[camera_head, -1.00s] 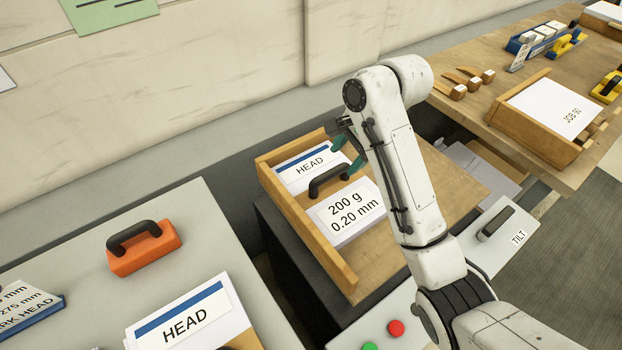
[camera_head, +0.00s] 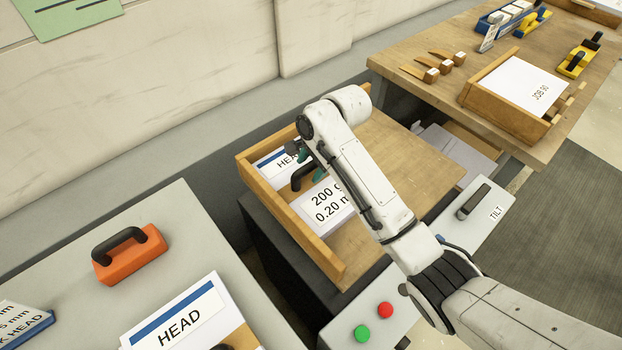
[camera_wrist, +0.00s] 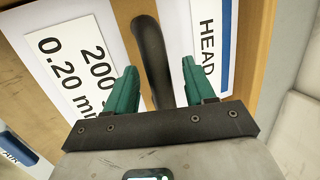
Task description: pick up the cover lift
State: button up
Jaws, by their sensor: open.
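The cover lift is a white stack (camera_head: 310,222) in the wooden tray, labelled HEAD and "200 g 0.20 mm", with a black arched handle (camera_head: 296,181) on top. In the wrist view its handle (camera_wrist: 152,55) runs between the green fingers, with the HEAD label (camera_wrist: 207,45) to its right and the weight label (camera_wrist: 72,60) to its left. My gripper (camera_head: 312,164) is open over the handle. In the wrist view the fingers (camera_wrist: 160,75) stand apart on either side of it, with a visible gap each side. My arm hides part of the stack in the head view.
The wooden tray's wall (camera_head: 318,262) borders the stack. An orange block (camera_head: 130,262) with a black handle and another HEAD stack (camera_head: 180,318) lie on the grey surface at left. Red (camera_head: 385,310) and green (camera_head: 361,333) buttons and a TILT lever (camera_head: 472,202) are near my arm.

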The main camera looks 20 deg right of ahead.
jog(key=shift+f, duration=0.2)
jog(key=shift+c, duration=0.5)
grip_shut()
dwell(0.7)
jog(key=shift+w+r, duration=0.15)
jog(key=shift+r, duration=0.05)
